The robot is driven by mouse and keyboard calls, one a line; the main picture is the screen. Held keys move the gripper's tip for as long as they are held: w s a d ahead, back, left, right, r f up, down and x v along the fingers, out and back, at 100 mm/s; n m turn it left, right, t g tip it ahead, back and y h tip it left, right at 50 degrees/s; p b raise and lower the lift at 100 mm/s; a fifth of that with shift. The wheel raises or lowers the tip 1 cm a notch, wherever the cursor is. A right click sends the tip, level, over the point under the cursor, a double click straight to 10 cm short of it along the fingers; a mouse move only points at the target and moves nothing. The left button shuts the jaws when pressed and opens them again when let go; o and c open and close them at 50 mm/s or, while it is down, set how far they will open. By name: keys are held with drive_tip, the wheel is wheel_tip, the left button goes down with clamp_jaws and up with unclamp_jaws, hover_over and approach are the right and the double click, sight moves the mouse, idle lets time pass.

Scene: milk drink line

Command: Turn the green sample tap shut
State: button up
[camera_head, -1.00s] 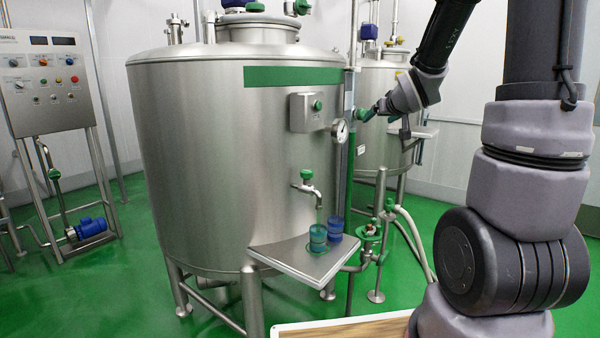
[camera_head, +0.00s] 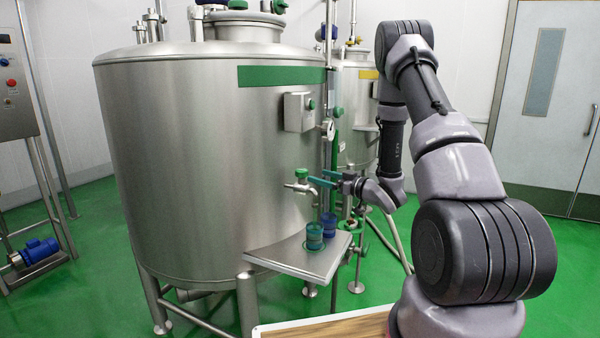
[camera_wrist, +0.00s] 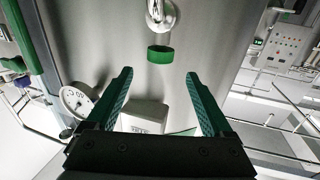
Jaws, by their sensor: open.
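The green sample tap (camera_head: 301,173) is a green knob on a small steel spout low on the front of the big steel tank (camera_head: 200,150). In the wrist view the green knob (camera_wrist: 160,54) shows ahead of and between the fingertips, apart from them. My gripper (camera_head: 320,177) has teal fingers and is just right of the tap, pointing left at it. It also shows in the wrist view (camera_wrist: 158,76), its fingers spread wide with nothing between them. I cannot tell from the head view whether a liquid stream is falling from the spout.
A dial gauge (camera_head: 328,129) and a grey box (camera_head: 297,112) sit on the tank above. Green floor is free at the right.

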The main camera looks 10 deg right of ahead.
sight(307, 172)
drive_tip(key=x, duration=0.9)
drive_tip(key=shift+a, duration=0.1)
clamp_jaws()
